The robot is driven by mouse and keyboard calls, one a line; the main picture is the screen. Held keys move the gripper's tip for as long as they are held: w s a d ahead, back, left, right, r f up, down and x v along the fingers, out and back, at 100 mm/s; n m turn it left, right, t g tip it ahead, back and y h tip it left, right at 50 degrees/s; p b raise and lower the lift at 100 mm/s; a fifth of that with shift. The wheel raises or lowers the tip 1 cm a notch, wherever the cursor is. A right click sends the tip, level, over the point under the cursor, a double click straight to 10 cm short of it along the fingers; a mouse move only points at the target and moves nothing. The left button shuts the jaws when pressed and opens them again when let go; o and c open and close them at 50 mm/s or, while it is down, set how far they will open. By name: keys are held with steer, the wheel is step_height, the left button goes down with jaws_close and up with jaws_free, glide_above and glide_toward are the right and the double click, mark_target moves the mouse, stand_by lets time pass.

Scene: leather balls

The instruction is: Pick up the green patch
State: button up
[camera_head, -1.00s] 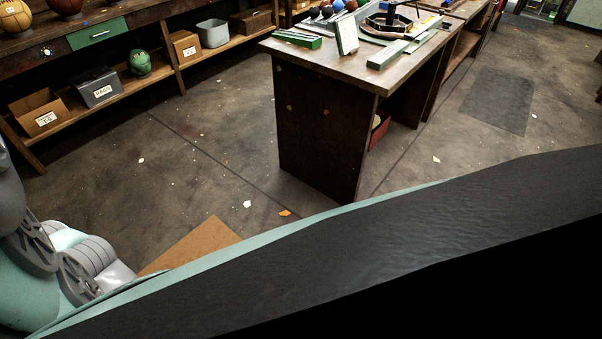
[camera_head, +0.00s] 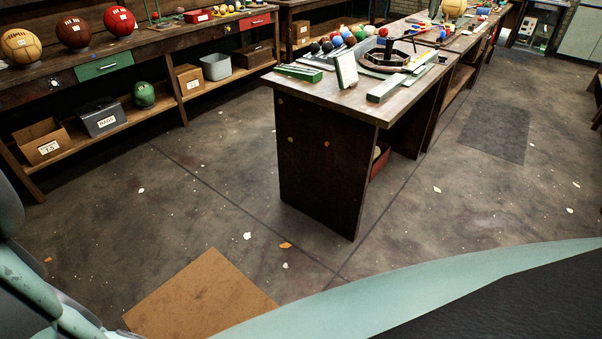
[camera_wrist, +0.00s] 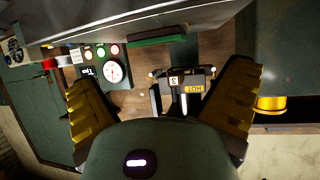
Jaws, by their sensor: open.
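I cannot pick out a green patch for certain in either view. In the head view, a flat green piece (camera_head: 298,73) lies at the near left of the middle workbench (camera_head: 400,107). A pale upright panel with a green edge (camera_head: 346,69) and a long green-sided block (camera_head: 387,89) are beside it. In the wrist view, my gripper (camera_wrist: 160,80) is open, with its yellow-padded fingers wide apart and nothing held. Beyond the fingers is a black device marked HOT (camera_wrist: 184,86). A green bar (camera_wrist: 158,40) shows farther up.
A round gauge (camera_wrist: 113,71) sits on a panel in the wrist view. In the head view, a shelf with balls and boxes (camera_head: 101,118) runs along the left. A brown mat (camera_head: 205,295) and scattered scraps lie on the floor. The floor around the workbench is mostly clear.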

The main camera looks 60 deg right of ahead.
steer(key=shift+p+x, duration=0.4)
steer(key=shift+x, duration=1.15)
steer(key=shift+r+p+x, duration=0.2)
steer(key=shift+p+x, duration=0.75)
steer(key=shift+x, duration=0.3)
steer(key=shift+p+x, duration=0.35)
steer(key=shift+x, duration=1.15)
steer(key=shift+d, duration=0.1)
steer(key=c, duration=1.1)
